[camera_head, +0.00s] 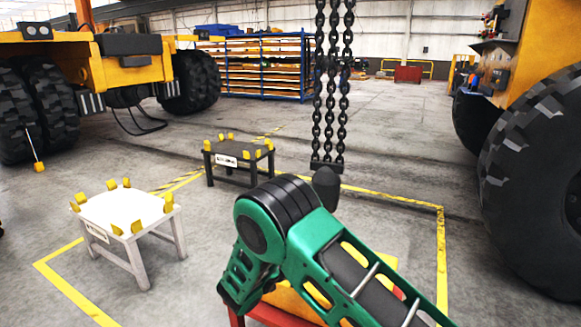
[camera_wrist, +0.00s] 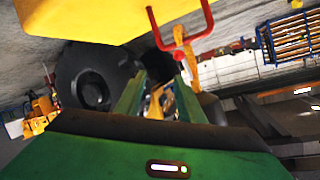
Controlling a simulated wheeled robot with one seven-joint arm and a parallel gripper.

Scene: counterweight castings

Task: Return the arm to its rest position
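My green arm (camera_head: 300,235) is bent in the foreground of the head view. My gripper's fingers are not distinguishable there. In the wrist view my gripper (camera_wrist: 163,92) has two green fingers apart, with background visible between them. I see nothing held between them. A yellow casting (camera_wrist: 85,15) with a red shackle-like handle (camera_wrist: 180,40) fills the top of the wrist view, close to the fingers. I cannot tell whether the handle touches a finger. In the head view a yellow part (camera_head: 290,301) shows behind my arm, over a red stand (camera_head: 262,312), both mostly hidden.
A white table (camera_head: 112,207) and a dark table (camera_head: 243,176), both with yellow corner stops, stand at left and centre. Black chains (camera_head: 332,85) hang close behind my arm. Large vehicles with tyres (camera_head: 530,170) flank the scene. Yellow-marked floor is open between.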

